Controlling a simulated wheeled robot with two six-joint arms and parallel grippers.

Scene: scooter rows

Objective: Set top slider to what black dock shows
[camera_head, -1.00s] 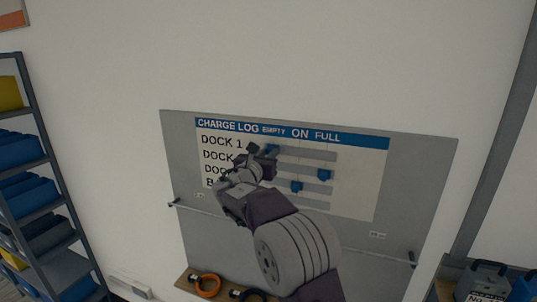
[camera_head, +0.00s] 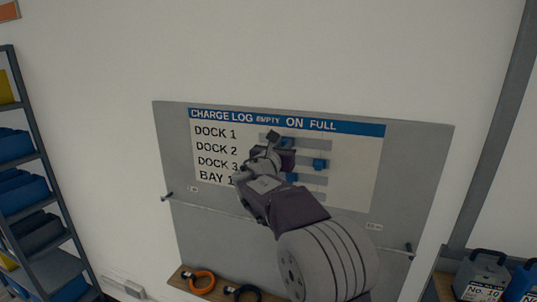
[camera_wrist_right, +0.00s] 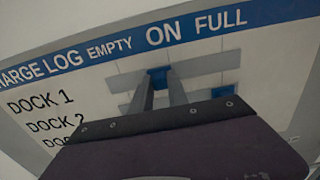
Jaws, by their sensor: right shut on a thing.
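The charge log board (camera_head: 415,170) hangs on the wall, with a blue header reading EMPTY, ON, FULL. The top slider (camera_head: 287,141) is blue and sits on the uppermost track, under ON; it also shows in the wrist view (camera_wrist_right: 158,73). My right gripper (camera_head: 273,138) is shut on it, and its fingers show in the wrist view (camera_wrist_right: 160,92). A second blue slider (camera_head: 320,163) is lower and farther right; a third (camera_head: 291,177) is lower, partly behind my arm. A black ring-shaped item (camera_head: 247,293) lies on the ledge below; I cannot tell any dock reading. My left gripper is not in view.
A wooden ledge (camera_head: 178,281) below the board carries an orange ring (camera_head: 202,283). A thin rail (camera_head: 340,236) crosses the board's lower part. A shelf with bins (camera_head: 38,200) stands at left. A grey container (camera_head: 481,276) stands at lower right.

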